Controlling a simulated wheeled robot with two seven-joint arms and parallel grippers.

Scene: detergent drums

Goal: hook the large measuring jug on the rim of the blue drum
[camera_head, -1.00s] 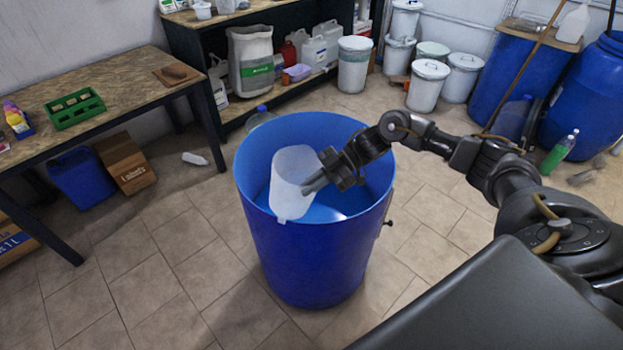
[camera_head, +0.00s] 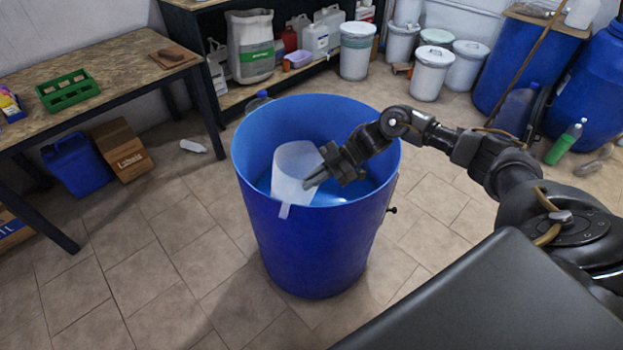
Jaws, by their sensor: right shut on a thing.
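The blue drum (camera_head: 310,250) stands upright and open-topped on the floor in the middle of the view. The large measuring jug (camera_head: 290,168), whitish and translucent, is inside the drum's mouth at the near rim. Its lower part is hidden behind the near wall. A narrow pale strip of the jug (camera_head: 284,211) shows over the outside of the near rim; I cannot tell whether it bears on the rim. My right gripper (camera_head: 314,179) reaches over the drum from the right and is shut on the jug's right side. My left gripper is not in view.
A wooden-topped table (camera_head: 110,65) with a green crate (camera_head: 68,92) stands at left. A shelf with containers is behind the drum. White lidded buckets (camera_head: 428,80) and large blue barrels (camera_head: 525,60) stand at the back right. The floor around the drum is mostly clear.

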